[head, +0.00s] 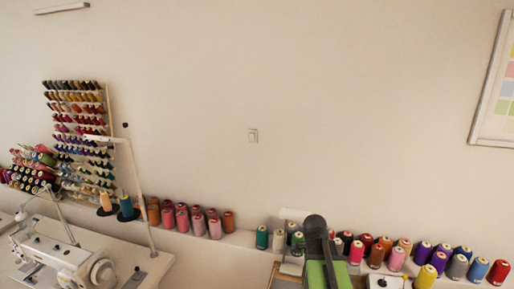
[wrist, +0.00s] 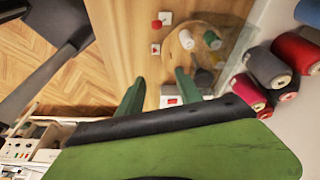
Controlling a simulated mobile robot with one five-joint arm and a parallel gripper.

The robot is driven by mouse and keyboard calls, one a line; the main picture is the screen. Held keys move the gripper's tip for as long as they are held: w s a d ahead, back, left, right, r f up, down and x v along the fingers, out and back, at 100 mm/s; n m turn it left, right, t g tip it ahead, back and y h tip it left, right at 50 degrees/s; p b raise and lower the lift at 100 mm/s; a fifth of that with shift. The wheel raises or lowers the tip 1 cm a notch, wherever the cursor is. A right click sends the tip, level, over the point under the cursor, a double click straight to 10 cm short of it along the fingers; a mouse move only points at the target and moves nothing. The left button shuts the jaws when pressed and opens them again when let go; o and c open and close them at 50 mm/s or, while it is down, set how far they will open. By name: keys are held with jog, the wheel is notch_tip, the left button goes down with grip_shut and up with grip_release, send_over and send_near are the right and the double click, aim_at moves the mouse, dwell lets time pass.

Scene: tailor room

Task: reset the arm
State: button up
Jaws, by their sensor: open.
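My arm (head: 318,250), dark grey and green, shows at the bottom of the head view, in front of the row of thread spools. My gripper (wrist: 160,78) shows in the wrist view as two green fingers standing apart. Nothing is held between them. Beyond the fingers is a wooden surface (wrist: 130,45) with a round wooden tray (wrist: 222,32) bearing small green and white spools. The gripper's fingers are not clearly visible in the head view.
Large thread cones (wrist: 268,68) stand close to the right in the wrist view. A white sewing machine (head: 65,262) stands at the left in the head view, below a wall rack of thread (head: 80,135). The wall above my arm is mostly bare.

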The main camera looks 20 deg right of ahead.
jog(key=w+a+f+n+y, duration=0.1)
jog(key=a+n, duration=0.9)
jog(key=a, duration=0.3)
jog(key=w+a+n+t+y, duration=0.1)
jog(key=w+a+n+y, duration=0.1)
jog(key=a+n, duration=0.9)
jog(key=a, duration=0.3)
jog(key=shift+w+a+f+n, duration=0.15)
jog(key=shift+a+f+n, duration=0.05)
jog(key=shift+f+n, duration=0.15)
